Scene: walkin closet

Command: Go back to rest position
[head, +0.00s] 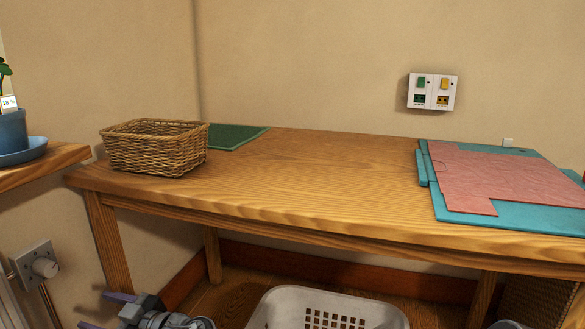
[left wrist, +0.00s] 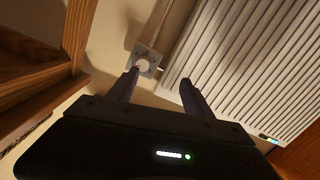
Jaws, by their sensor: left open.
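My left gripper (head: 104,311) is low at the bottom left of the head view, below the level of the wooden table (head: 300,190) and in front of its left leg. Its two purple-grey fingers are spread apart with nothing between them. In the left wrist view the open fingers (left wrist: 159,77) point toward the wall, with a wall knob plate (left wrist: 145,62) beyond the left fingertip. My right gripper does not show in either view.
A wicker basket (head: 153,147), a green mat (head: 236,136) and pink sheets (head: 500,175) on a teal mat (head: 520,218) lie on the table. A white laundry basket (head: 283,306) stands below. A ribbed radiator (left wrist: 240,70) is on the right in the wrist view.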

